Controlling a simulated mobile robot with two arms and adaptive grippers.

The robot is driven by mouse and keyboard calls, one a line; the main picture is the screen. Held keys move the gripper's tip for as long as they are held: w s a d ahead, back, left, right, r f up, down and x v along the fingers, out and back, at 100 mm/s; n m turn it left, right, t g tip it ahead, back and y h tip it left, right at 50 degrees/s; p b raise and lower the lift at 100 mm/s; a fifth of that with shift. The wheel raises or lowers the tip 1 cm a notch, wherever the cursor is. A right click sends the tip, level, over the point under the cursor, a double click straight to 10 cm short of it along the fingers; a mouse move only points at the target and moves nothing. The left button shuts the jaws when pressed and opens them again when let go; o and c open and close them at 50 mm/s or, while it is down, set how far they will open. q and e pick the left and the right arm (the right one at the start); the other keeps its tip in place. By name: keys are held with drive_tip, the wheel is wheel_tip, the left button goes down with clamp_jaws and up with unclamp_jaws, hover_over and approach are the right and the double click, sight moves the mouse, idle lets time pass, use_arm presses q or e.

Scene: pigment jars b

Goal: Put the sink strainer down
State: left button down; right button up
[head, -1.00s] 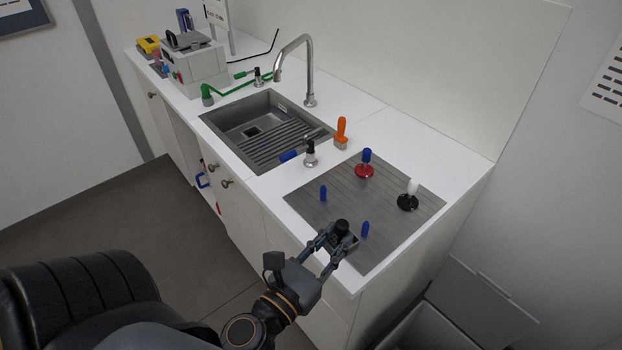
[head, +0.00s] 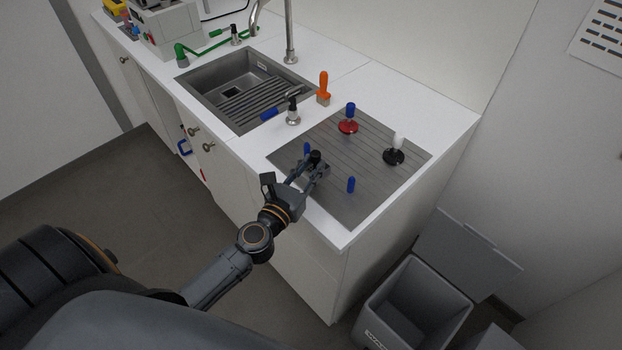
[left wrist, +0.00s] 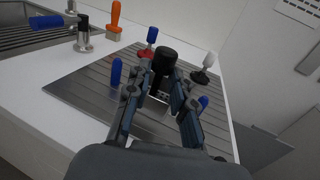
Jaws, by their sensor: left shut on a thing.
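The sink strainer (head: 315,156), with a black knob on top, is between the fingers of my left gripper (head: 309,170). My left gripper is shut on it. In the left wrist view the black knob (left wrist: 165,60) stands up between the fingers, with a squarish grey metal part below, partly hidden by them. The strainer is over the front of the grey ribbed drainboard (head: 375,165); whether it touches the board is unclear. A blue peg (head: 307,149) is close behind and left of it. Another blue peg (head: 351,185) stands to its right. My right gripper is not in view.
A red-based tool with a blue handle (head: 348,125) and a black-based one with a white handle (head: 394,156) stand farther back.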

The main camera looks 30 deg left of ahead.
use_arm(q)
drive_tip(key=f+b, duration=0.1)
drive_tip(key=f, duration=0.1)
drive_tip(key=f+b, duration=0.1)
drive_tip(key=f, duration=0.1)
drive_tip(key=shift+w+a+b, duration=0.15)
drive_tip(key=shift+w+b, duration=0.25)
drive_tip(key=shift+r, duration=0.1)
drive_tip(key=c, duration=1.6)
unclamp_jaws()
drive_tip(key=shift+f, duration=0.25)
drive_tip(key=o, duration=0.5)
drive_tip(key=shift+c, duration=0.2)
drive_tip(key=shift+r, duration=0.1)
